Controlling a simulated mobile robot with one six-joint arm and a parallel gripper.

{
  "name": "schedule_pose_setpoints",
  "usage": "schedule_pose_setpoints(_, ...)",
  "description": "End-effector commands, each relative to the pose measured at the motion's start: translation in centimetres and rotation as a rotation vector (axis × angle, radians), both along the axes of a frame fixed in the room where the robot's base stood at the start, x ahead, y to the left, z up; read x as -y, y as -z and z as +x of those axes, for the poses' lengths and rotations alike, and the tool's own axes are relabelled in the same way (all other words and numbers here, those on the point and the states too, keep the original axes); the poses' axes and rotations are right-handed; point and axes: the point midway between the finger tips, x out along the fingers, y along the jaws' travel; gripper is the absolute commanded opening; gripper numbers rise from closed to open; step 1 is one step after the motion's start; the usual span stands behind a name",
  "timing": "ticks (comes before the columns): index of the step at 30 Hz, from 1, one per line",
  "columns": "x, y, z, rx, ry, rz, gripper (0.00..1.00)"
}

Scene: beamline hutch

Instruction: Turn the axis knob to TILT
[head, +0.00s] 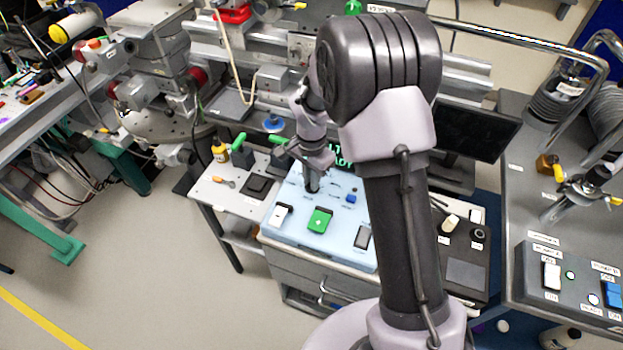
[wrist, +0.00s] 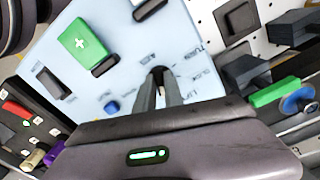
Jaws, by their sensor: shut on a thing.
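The light blue control panel (head: 278,240) lies on top of a grey cabinet in the head view and fills the upper middle of the wrist view (wrist: 190,50). My gripper (head: 313,182) points down onto its back part. In the wrist view my gripper's fingers (wrist: 161,85) are close together on the axis knob, inside a ring of small printed labels. The knob is dark and mostly hidden between the fingers. Its pointer direction and the TILT label cannot be made out.
A white side table (head: 215,192) with green-handled parts stands left of the panel. A dark box (head: 470,250) with controls is on the right. A monitor (head: 470,135) stands behind. A grey console (head: 570,285) is at far right. The floor at front left is clear.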

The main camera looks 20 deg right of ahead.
Motion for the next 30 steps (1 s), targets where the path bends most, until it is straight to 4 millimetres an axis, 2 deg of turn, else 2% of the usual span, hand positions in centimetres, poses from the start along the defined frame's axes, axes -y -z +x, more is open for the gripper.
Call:
schedule_pose_setpoints(6, 0.0, 0.0, 0.0, 0.001, 0.000, 0.001, 0.00)
schedule_pose_setpoints(7, 0.0, 0.0, 0.0, 0.001, 0.000, 0.001, 0.17)
schedule_pose_setpoints(10, 0.0, 0.0, 0.0, 0.001, -0.001, 0.001, 0.35)
schedule_pose_setpoints(20, 0.0, -0.4, 0.0, 0.001, -0.001, 0.001, 0.35)
schedule_pose_setpoints(23, 0.0, -2.4, 0.1, 0.004, -0.001, 0.000, 0.35)
schedule_pose_setpoints(30, 0.0, -10.7, 0.1, 0.005, 0.000, 0.000, 0.35)
